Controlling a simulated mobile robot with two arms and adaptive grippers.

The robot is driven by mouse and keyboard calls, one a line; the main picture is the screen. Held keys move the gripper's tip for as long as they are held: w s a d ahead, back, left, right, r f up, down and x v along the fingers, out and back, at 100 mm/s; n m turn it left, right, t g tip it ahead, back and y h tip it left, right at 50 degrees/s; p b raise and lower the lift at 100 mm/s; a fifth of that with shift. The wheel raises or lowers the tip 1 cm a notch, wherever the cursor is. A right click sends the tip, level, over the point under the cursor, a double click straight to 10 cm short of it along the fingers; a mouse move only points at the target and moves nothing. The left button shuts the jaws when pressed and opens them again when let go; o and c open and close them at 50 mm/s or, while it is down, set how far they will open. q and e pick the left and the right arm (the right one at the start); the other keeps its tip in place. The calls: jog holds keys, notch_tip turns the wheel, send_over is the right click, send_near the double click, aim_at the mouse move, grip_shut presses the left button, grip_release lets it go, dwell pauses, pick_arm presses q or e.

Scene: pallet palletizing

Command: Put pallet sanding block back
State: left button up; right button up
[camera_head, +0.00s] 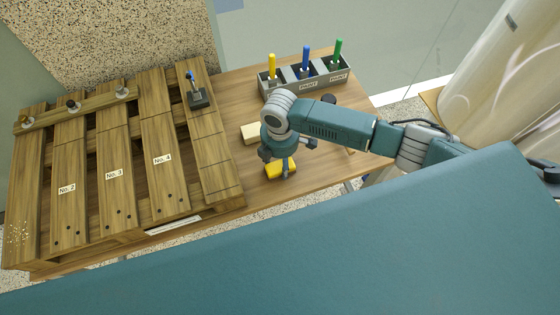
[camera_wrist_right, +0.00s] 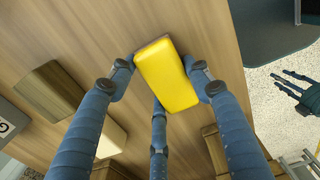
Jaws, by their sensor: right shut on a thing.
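The yellow sanding block (camera_head: 281,170) is at the front part of the wooden table, below my right gripper in the head view. In the right wrist view the yellow block (camera_wrist_right: 168,75) sits between my right gripper's blue fingers (camera_wrist_right: 165,90), which are shut on it. My right gripper (camera_head: 284,160) comes in from the right over the table. I cannot tell whether the block touches the tabletop. My left gripper does not show in the head view; a small dark gripper (camera_wrist_right: 298,95), probably my left, shows at the wrist view's right edge, its opening unclear.
A cream block (camera_head: 250,133) lies beside my right gripper. A grey tray (camera_head: 310,84) with yellow, blue and green handled tools stands at the back. A wooden pallet (camera_head: 160,160) fills the left, with a blue-handled tool (camera_head: 197,98) on it. Bare table (camera_head: 235,85) shows between.

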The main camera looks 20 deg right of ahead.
aim_at(280, 163)
jog(key=o, duration=1.2)
notch_tip(280, 163, up, 12)
jog(key=shift+r, duration=0.2)
jog(key=shift+a, duration=0.1)
